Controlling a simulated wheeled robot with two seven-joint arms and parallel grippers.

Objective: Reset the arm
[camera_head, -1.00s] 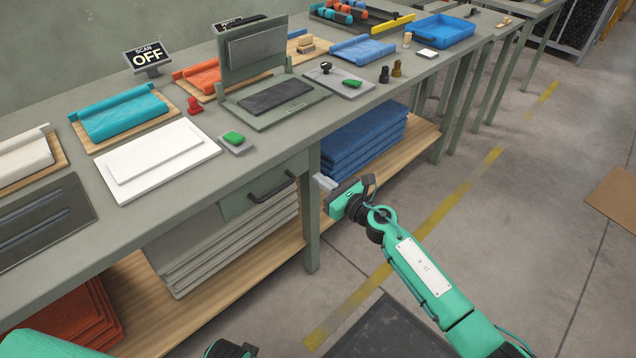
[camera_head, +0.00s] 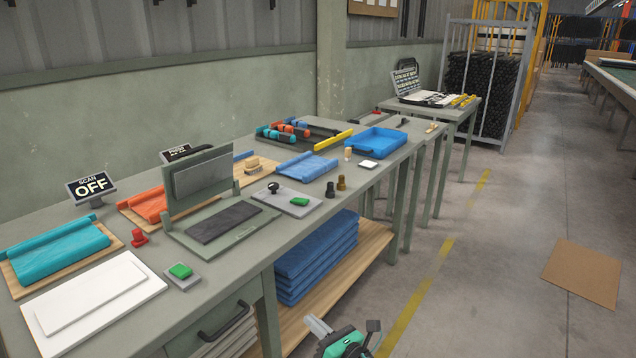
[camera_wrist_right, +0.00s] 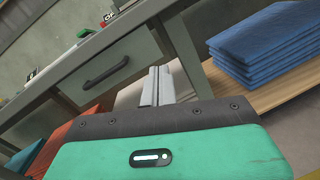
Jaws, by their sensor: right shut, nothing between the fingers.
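My right gripper (camera_head: 318,325) shows at the bottom of the head view, in front of the workbench (camera_head: 254,272) and below its top. In the right wrist view its two grey fingers (camera_wrist_right: 157,86) are together with nothing between them. They point toward the bench's drawer (camera_wrist_right: 108,70) and lower shelf. Most of my right arm is below the head view's frame. My left gripper does not show in either view now.
A stack of folded blue cloth (camera_head: 316,258) lies on the lower shelf (camera_head: 345,280) near my right gripper. The bench top holds a press-like frame (camera_head: 199,180), rolled cloths and a blue tray (camera_head: 375,140). Floor is open on the right, with a cardboard sheet (camera_head: 583,273).

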